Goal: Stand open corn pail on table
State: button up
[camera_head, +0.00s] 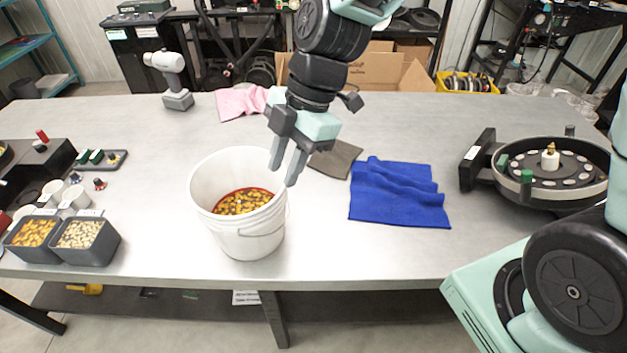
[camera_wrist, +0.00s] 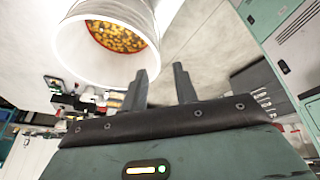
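The white corn pail (camera_head: 249,238) stands upright and open on the grey table (camera_head: 330,246), left of the middle and close to the front edge. Orange and yellow corn kernels (camera_head: 243,202) show inside it. My gripper (camera_head: 281,171) is at the pail's right rim, pointing down, with its two fingers apart. In the wrist view the pail (camera_wrist: 92,62) is at the upper left, and my open fingers (camera_wrist: 161,82) are beside it with nothing visible between them. Whether a finger touches the rim cannot be told.
Two dark bins (camera_head: 88,249) of seed sit left of the pail. A grey-white drill (camera_head: 172,80) stands behind. The round seed meter (camera_head: 550,175) is at right.

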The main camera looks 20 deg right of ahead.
jog(key=s+d+r+m+h, duration=0.1)
jog(key=s+d+m+h, duration=0.1)
jog(key=s+m, duration=0.5)
jog(key=s+d+r+m+h, duration=0.1)
jog(key=s+d+m, duration=0.1)
jog(key=s+m, duration=0.5)
jog(key=shift+s+t+h, duration=0.4)
jog(key=shift+s, duration=0.5)
jog(key=shift+r, duration=0.1)
notch_tip(320, 180, down, 3)
jog(key=b, duration=0.3)
